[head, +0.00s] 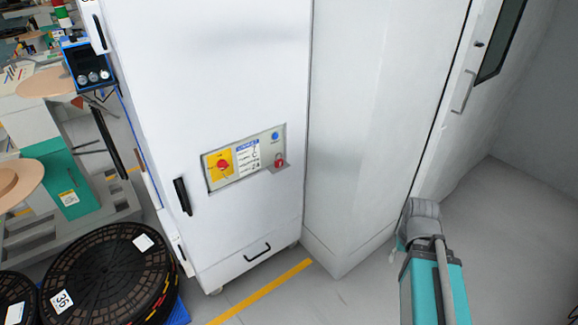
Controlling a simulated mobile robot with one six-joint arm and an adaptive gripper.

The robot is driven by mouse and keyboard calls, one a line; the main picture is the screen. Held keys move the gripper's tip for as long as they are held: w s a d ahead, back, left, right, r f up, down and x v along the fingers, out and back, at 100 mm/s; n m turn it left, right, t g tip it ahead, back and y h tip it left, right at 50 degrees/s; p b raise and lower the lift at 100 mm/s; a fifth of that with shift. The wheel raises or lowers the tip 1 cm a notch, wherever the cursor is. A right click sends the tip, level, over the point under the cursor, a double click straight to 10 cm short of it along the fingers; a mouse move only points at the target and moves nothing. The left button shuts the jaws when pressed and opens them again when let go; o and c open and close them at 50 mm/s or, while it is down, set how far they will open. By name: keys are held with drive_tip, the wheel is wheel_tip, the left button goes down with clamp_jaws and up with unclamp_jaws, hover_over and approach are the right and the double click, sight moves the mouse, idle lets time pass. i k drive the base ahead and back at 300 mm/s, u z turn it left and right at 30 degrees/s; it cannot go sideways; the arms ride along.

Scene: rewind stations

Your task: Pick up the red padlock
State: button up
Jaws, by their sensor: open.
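The red padlock (279,160) is small in the head view. It is at the right end of a grey control panel (219,184) on the front of a tall white cabinet (208,70). It appears to be on or against a small grey ledge; I cannot tell whether it hangs or rests there. My gripper is not in view. Part of my teal and grey arm shows at the lower right, well apart from the padlock.
The panel also has a red rotary switch (223,169) on yellow, a label and a blue button (275,136). Black handles (182,196) stick out from the cabinet. Black round stacks (110,275) stand at the lower left. The floor at right is clear.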

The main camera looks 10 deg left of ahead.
sight(279, 163)
drive_tip(key=u, duration=0.15)
drive_tip(key=i, duration=0.95)
drive_tip(key=z, duration=0.1)
